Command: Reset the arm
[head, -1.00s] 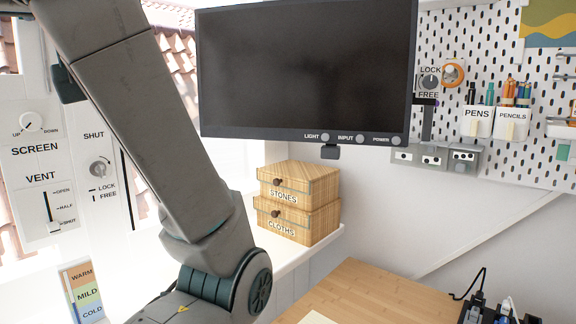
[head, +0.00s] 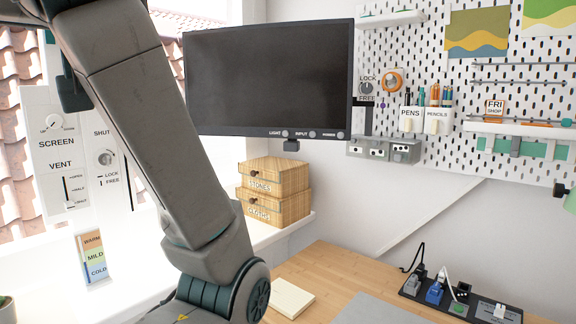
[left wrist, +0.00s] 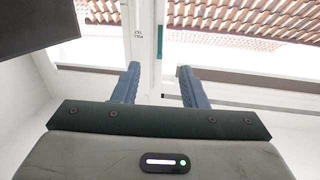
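My left arm crosses the left half of the head view, from the top left down to the bottom middle. Its gripper is outside the head view. In the left wrist view my left gripper (left wrist: 157,88) has its two blue fingers spread wide apart with nothing between them. It is open and faces a white window frame (left wrist: 145,45) with roof tiles beyond. My right arm and right gripper are not in either view.
A dark monitor (head: 268,80) hangs on the back wall, right of my arm. Wooden drawers (head: 275,190) stand on the white sill. A power strip (head: 460,300) and a pad of paper (head: 290,298) lie on the wooden desk (head: 335,270). A pegboard (head: 440,75) fills the right.

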